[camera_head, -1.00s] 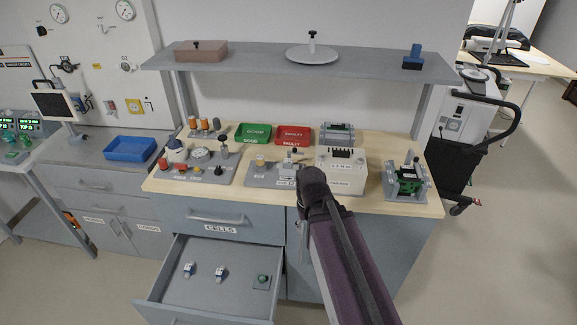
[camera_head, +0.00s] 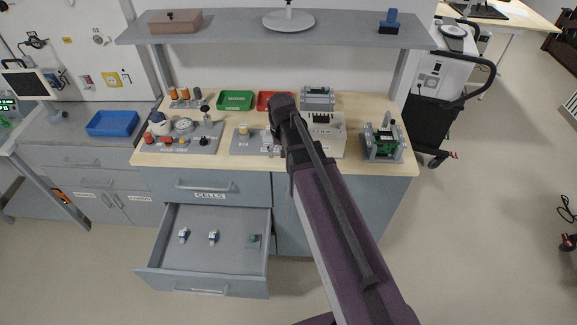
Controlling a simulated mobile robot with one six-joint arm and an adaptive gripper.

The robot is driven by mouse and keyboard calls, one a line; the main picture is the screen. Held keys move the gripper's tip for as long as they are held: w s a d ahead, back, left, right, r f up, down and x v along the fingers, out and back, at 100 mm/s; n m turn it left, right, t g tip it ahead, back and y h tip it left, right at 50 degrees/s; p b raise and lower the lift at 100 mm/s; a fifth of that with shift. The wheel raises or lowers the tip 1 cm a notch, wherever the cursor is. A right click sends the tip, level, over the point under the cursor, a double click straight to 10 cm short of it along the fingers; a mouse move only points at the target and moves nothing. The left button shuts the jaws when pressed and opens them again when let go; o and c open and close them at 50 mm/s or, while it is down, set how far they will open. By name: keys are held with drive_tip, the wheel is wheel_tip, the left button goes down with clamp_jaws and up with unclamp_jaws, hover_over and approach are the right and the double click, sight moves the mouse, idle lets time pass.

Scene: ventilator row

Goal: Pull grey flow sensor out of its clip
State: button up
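A grey board (camera_head: 238,147) lies on the worktop left of the white box, with a small cream part on it. Small grey and white parts (camera_head: 268,147) at its right end, under my arm, may include the grey flow sensor and its clip, but they are too small and covered to tell. My gripper (camera_head: 276,127) is above the right end of this board. My wrist and arm hide its fingers, so I cannot see whether it is open or holding anything.
A white box (camera_head: 327,136) stands right of my gripper. Green (camera_head: 236,100) and red (camera_head: 264,100) trays lie behind. A shelf (camera_head: 340,36) spans above. An open drawer (camera_head: 215,262) juts out below, holding small parts. A green device (camera_head: 383,143) stands at the right.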

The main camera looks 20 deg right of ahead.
drive_tip(key=w+r+m+p, duration=0.2)
drive_tip(key=w+r+p, duration=0.7)
drive_tip(key=w, duration=0.7)
drive_tip(key=shift+w+a+r, duration=0.2)
drive_tip(key=shift+w+r, duration=0.05)
drive_tip(key=shift+r, duration=0.7)
drive_tip(key=shift+f, duration=0.2)
wheel_tip(320, 180, down, 14)
drive_tip(key=b, duration=1.3)
drive_tip(key=shift+r, duration=0.25)
clamp_jaws()
drive_tip(key=shift+r, duration=0.2)
